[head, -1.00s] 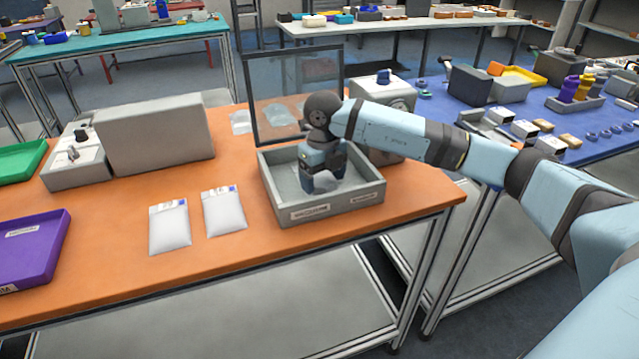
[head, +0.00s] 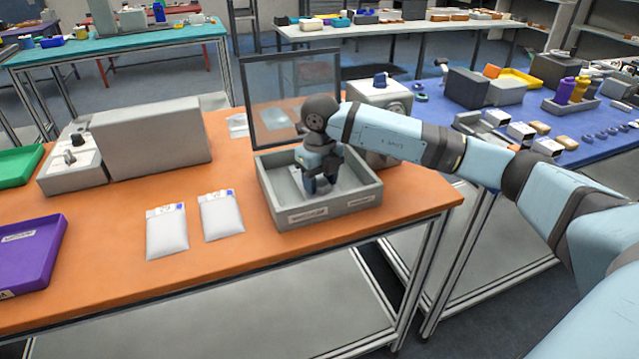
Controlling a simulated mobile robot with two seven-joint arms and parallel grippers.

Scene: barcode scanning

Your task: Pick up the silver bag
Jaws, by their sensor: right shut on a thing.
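My right gripper (head: 319,187) points down inside the open grey vacuum box (head: 325,217) on the orange table. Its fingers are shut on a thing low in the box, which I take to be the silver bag. The bag is small here and mostly hidden by the fingers, so its outline cannot be made out. Two pale silver-white bags, a left one (head: 167,233) and a right one (head: 221,216), lie flat on the table left of the box. My left gripper is not in view.
The box's clear framed lid (head: 292,95) stands upright behind the gripper. A grey machine (head: 152,138) and a purple tray (head: 32,258) are at the left. Clear bags (head: 238,126) lie behind the lid. The orange table (head: 110,215) is bare around the flat bags.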

